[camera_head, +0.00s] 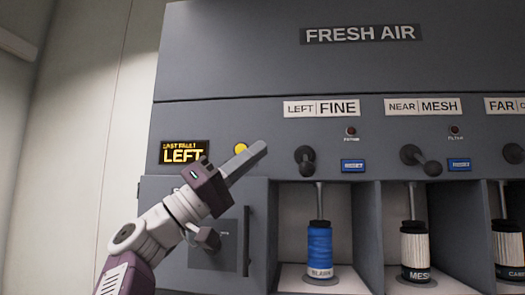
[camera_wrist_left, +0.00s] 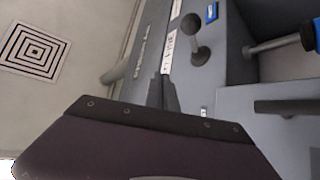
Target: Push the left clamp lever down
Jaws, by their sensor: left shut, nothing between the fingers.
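The left clamp lever (camera_head: 305,160) is a dark lever with a round end on the grey panel, under the LEFT | FINE label (camera_head: 321,108). It also shows in the left wrist view (camera_wrist_left: 196,38), above my fingers. I cannot tell its exact angle. My left gripper (camera_head: 264,146) is shut and empty, its fingers pointing up and right, a little left of the lever and apart from it in the picture. The shut fingers also show in the left wrist view (camera_wrist_left: 162,92). My right gripper is not in view.
A near lever (camera_head: 422,160) sits further right under the MESH label. Below, open bays hold a blue cartridge (camera_head: 320,248) and a white ribbed one (camera_head: 415,246).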

